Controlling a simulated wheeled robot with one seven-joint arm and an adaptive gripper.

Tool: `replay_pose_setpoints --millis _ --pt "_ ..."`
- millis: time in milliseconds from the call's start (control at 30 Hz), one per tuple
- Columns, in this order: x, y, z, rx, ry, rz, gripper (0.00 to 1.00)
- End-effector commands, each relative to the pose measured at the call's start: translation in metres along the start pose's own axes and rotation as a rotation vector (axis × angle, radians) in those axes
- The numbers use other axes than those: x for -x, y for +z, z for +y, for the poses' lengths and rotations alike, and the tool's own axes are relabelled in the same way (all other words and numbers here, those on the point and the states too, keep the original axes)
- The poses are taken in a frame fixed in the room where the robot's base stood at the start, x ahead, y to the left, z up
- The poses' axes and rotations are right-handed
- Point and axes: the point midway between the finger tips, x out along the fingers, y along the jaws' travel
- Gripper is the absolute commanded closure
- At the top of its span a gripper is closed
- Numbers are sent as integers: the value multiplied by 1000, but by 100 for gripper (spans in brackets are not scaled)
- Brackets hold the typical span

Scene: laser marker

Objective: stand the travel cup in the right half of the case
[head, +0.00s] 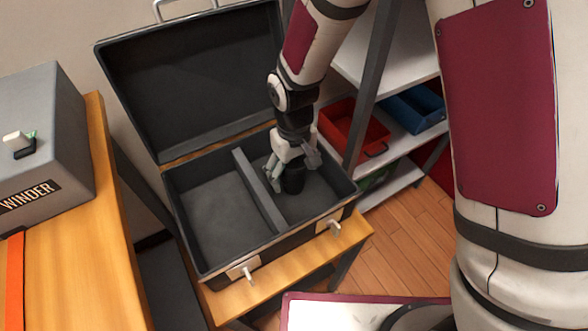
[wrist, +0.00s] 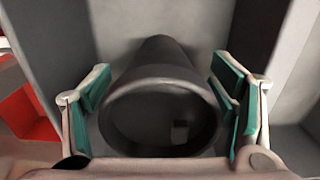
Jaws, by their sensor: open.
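The open case (head: 222,225) stands on a small wooden table, its lid leaning back and a divider (head: 258,192) splitting it into a left and a right half. The dark travel cup (head: 293,183) is upright in the right half; its base looks to be on the case floor. My gripper (head: 289,168) is over the cup. In the wrist view the cup (wrist: 160,95) is between the two green-padded fingers, with its rim toward the camera. The fingers are open, with a small gap on each side of the cup. The left half is empty.
A grey winder box (head: 45,140) stands on a wooden bench at the left. A shelf at the right holds a red bin (head: 340,130) and a blue bin (head: 412,108). The case walls and the raised lid (head: 195,80) surround my gripper closely.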

Motion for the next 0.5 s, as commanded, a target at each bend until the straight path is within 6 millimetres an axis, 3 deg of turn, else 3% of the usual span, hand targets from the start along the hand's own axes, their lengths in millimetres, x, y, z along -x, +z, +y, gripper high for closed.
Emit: replay_pose_setpoints --millis 167,500 --pt "10 0 0 0 0 1 23" --pt "78 -1 0 0 0 5 23"
